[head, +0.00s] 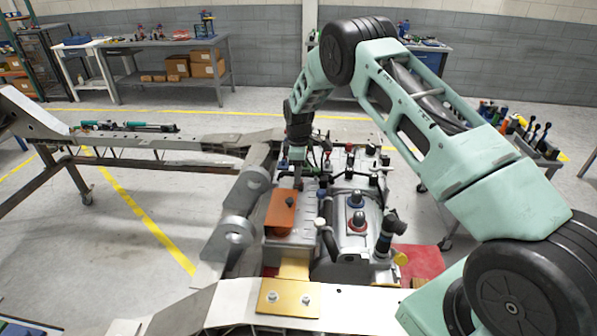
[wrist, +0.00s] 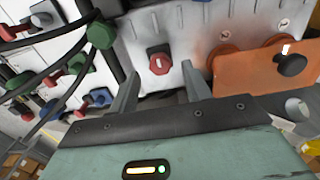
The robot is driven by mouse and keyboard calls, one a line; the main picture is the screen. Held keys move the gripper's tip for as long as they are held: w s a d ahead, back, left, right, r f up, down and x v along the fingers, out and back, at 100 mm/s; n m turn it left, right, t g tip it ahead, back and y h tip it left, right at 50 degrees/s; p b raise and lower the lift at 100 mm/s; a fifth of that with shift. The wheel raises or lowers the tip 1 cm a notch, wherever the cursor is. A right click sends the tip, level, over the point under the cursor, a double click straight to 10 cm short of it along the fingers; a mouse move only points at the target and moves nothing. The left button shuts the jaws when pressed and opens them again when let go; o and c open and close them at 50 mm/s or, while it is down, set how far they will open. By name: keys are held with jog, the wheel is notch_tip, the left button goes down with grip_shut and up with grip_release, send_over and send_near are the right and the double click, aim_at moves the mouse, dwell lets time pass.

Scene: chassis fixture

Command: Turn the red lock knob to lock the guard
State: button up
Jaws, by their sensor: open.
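The red lock knob (wrist: 159,63) shows in the wrist view as a small red octagonal knob with a pale mark, on a light grey panel. My gripper (wrist: 160,72) is open, with one finger on each side of the knob in the picture. I cannot tell whether the fingers touch it. The orange guard (wrist: 238,72) is a flat plate to the right of the knob, with a black knob on it. In the head view the guard (head: 281,207) lies on top of the grey box, and my gripper (head: 298,172) is just behind it. The red knob cannot be made out there.
Black cables and several green, red and blue connectors (wrist: 100,35) crowd the left of the wrist view. In the head view, black-topped fittings (head: 356,222) stand right of the guard. A grey chassis frame (head: 240,235) runs along the left.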

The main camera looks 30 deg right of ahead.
jog(key=shift+f+p, duration=0.3)
jog(key=shift+f, duration=0.95)
jog(key=c, duration=1)
